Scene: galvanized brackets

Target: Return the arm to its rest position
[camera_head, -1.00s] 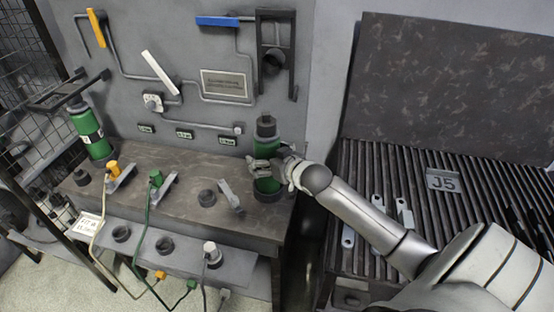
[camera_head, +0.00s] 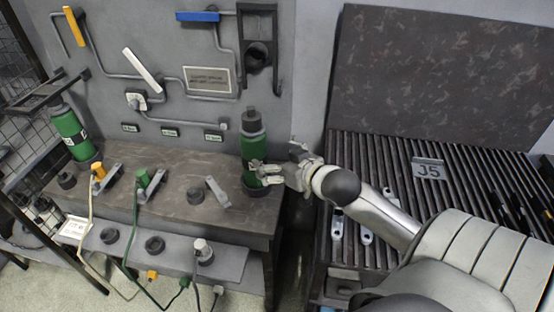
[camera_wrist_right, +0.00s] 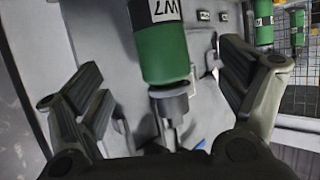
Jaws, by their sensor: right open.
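My right gripper (camera_head: 276,165) is open and empty, just right of a green bottle with a dark cap (camera_head: 252,146). The bottle stands upright at the right end of the grey bench (camera_head: 150,190), its base in a dark ring. One finger still overlaps the bottle's lower part in the head view; I cannot tell whether it touches. In the right wrist view, the two spread fingers (camera_wrist_right: 168,110) flank the bottle (camera_wrist_right: 163,55), which appears upside down with a white label. My right arm reaches in from the lower right. My left gripper is not in view.
A second green bottle (camera_head: 70,132) stands at the bench's left. Valve levers and pipes are on the back panel (camera_head: 209,80). To the right, a ribbed rack with a J5 sign (camera_head: 428,169) holds light metal brackets (camera_head: 337,226) near my forearm. A wire cage is at far left.

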